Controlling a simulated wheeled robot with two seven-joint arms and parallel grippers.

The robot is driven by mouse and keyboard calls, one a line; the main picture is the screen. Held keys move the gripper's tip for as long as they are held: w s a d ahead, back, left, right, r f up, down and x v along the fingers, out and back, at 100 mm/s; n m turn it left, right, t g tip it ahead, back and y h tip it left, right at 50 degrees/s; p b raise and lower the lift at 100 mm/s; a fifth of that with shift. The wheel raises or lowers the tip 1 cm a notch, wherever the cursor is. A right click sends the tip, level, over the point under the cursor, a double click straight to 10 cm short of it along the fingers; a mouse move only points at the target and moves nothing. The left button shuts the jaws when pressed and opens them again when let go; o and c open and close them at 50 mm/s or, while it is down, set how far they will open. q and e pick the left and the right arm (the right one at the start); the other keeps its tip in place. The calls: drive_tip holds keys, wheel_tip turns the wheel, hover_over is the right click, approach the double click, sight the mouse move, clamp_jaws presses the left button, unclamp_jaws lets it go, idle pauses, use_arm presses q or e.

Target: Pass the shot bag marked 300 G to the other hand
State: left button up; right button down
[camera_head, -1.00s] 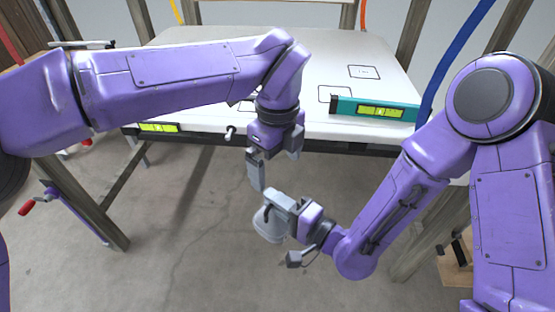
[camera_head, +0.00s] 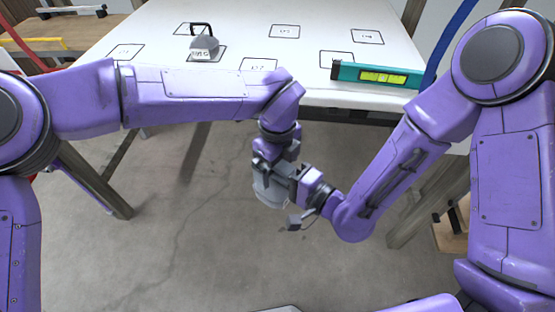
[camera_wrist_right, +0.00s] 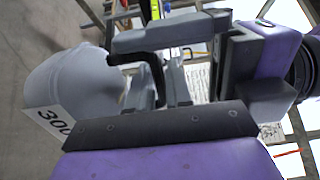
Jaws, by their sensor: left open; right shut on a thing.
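The grey shot bag (camera_head: 268,193) hangs in the air in front of the table. Its white label shows 300 in the right wrist view (camera_wrist_right: 75,90); the rest of the label is cut off. My right gripper (camera_head: 284,180) is shut on the bag at its top, where the dark handle is. My left gripper (camera_head: 272,166) is open and has come down from above, right at the top of the bag and close against the right gripper. Fingers of both grippers overlap here, so I cannot tell whether the left fingers surround the handle.
The white table (camera_head: 300,65) stands behind, with several outlined squares. Another grey bag with a black handle (camera_head: 203,47) stands on one of them. A teal level (camera_head: 375,75) lies at the table's right front edge. The floor below the hands is clear.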

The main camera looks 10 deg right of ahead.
use_arm(q)
drive_tip(key=c, duration=1.1)
use_arm(e)
drive_tip(key=shift+a, duration=0.1)
use_arm(q)
drive_tip(key=shift+c, duration=0.2)
use_arm(e)
drive_tip(key=c, duration=1)
unclamp_jaws()
drive_tip(key=shift+o, duration=0.2)
drive_tip(key=shift+c, duration=0.3)
